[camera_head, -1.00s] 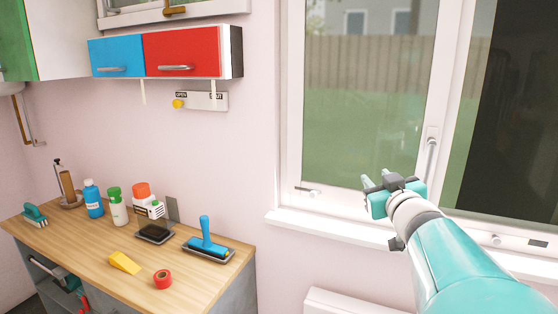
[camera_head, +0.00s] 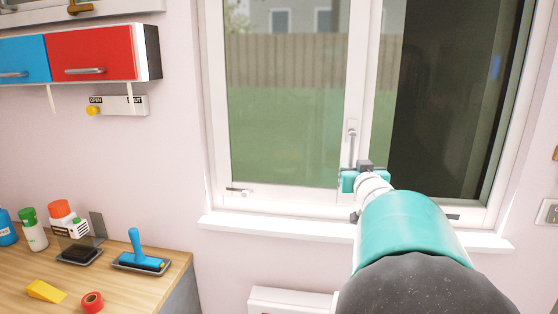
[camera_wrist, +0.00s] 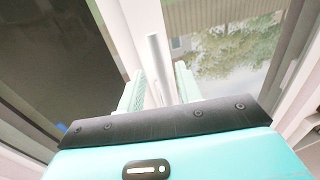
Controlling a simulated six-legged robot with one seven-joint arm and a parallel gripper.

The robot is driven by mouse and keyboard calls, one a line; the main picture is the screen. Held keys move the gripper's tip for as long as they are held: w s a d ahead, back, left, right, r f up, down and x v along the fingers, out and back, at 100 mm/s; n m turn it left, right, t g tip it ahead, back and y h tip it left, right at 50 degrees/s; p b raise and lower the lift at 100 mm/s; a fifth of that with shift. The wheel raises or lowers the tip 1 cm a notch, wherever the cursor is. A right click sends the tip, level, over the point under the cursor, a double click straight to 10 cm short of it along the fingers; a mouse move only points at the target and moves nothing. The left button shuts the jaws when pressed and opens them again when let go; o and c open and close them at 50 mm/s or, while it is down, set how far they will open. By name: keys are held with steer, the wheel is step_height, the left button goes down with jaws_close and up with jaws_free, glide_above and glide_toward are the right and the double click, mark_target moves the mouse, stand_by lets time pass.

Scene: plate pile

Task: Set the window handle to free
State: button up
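The window handle (camera_head: 351,143) is a slim pale lever on the upright middle frame of the window. It stands about vertical. In the wrist view the handle (camera_wrist: 155,62) rises beyond and between my two fingers. My gripper (camera_head: 352,174) is just below the handle in the head view, in front of the window frame. In the wrist view my gripper (camera_wrist: 159,70) is open, with a gap between its teal fingers. Whether either finger touches the handle cannot be told. The lower part of the handle is hidden by my gripper.
The white window sill (camera_head: 280,228) runs below my arm. A small metal fitting (camera_head: 240,192) sits at the window's lower left. A wooden bench (camera_head: 140,284) with several bottles and tools stands left. A plate marked OPEN (camera_head: 122,105) hangs under the red cabinet (camera_head: 92,55).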

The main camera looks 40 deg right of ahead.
mark_target(351, 163)
steer(key=shift+x, duration=1.8)
steer(key=shift+c, duration=0.2)
jaws_close()
